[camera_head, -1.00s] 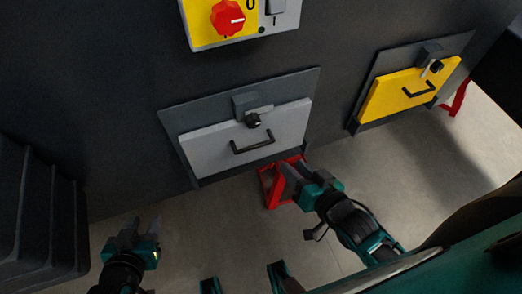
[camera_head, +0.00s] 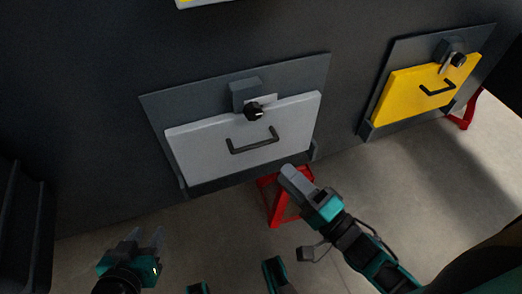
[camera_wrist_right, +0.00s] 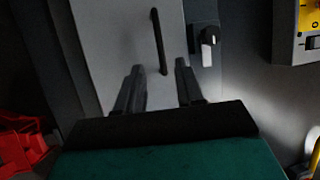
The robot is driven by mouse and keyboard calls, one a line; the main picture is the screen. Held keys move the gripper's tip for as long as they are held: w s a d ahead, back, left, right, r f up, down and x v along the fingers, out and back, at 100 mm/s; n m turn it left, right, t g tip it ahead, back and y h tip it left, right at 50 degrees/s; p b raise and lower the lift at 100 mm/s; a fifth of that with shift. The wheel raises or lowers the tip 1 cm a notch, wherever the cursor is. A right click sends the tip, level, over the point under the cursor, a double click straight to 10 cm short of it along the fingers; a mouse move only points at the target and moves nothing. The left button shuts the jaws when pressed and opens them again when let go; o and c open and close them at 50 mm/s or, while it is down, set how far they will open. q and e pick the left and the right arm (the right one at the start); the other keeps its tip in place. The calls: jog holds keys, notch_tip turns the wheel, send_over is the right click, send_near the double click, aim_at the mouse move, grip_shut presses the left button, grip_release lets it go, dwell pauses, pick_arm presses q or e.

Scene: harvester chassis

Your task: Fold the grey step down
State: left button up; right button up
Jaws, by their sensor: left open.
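The grey step (camera_head: 210,146) is folded up, standing against the dark machine wall, with a black bar handle (camera_head: 254,147) on its face. A dark latch knob (camera_head: 254,111) with a light tab sits at its top edge. My right gripper (camera_head: 291,174) is below the step's lower right part, pointing toward it. In the right wrist view my right gripper (camera_wrist_right: 158,76) has its fingers apart and empty; the handle (camera_wrist_right: 159,40) lies ahead between them, and the knob (camera_wrist_right: 208,38) is to the right. My left gripper (camera_head: 146,238) is open and empty, low at the left.
A yellow step (camera_head: 420,86) with its own handle and knob is folded up at the right. A red stand (camera_head: 276,200) is on the floor close to my right gripper. Dark ribbed steps (camera_head: 22,225) stand at the far left.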

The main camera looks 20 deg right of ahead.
aim_at(252, 148)
jog(key=b+x, duration=0.1)
jog(key=x, duration=0.8)
jog(key=shift+c, duration=0.4)
grip_shut()
